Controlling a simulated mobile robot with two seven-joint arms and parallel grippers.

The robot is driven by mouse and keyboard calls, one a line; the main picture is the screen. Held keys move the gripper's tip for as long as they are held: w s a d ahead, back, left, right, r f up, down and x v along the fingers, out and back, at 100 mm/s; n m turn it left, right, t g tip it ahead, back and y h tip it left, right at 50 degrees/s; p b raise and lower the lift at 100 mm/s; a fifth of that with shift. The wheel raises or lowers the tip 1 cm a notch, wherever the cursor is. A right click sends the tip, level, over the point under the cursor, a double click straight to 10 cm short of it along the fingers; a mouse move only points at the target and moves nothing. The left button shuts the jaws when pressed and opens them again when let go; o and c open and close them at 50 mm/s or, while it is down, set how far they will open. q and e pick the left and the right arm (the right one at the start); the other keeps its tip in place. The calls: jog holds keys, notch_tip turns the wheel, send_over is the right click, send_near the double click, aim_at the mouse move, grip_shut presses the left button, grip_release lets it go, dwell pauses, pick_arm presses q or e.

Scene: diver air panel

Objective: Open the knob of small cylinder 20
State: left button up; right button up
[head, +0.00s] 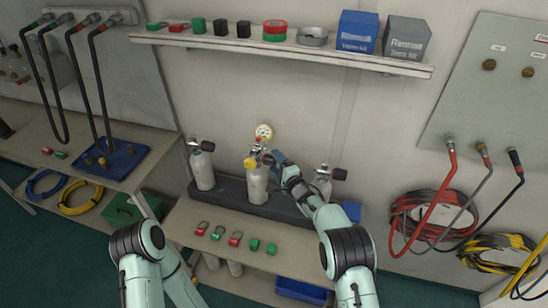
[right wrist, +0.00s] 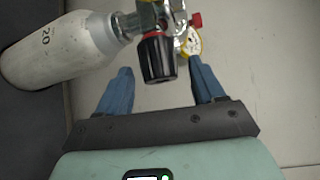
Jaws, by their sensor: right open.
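Small cylinder 20 (head: 257,186) is the middle white cylinder in the rack on the low table. In the right wrist view the cylinder (right wrist: 50,50) bears the number 20. Its black knob (right wrist: 157,58) with a red ring sits on the valve, beside a regulator with a yellow-rimmed gauge (right wrist: 191,41). My right gripper (head: 272,158) is at the valve, coming from the right. In the right wrist view its blue fingers are apart, one on each side of the knob, with visible gaps. My left gripper is not in view; only my left arm shows.
Other small cylinders stand left (head: 202,168) and right (head: 322,184) in the rack (head: 228,191). A shelf (head: 300,51) with boxes and tape is above. Coiled hoses (head: 430,220) hang right.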

jog(key=shift+x, duration=1)
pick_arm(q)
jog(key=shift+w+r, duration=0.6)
pick_arm(e)
jog(key=c, duration=1)
jog(key=shift+c, duration=0.2)
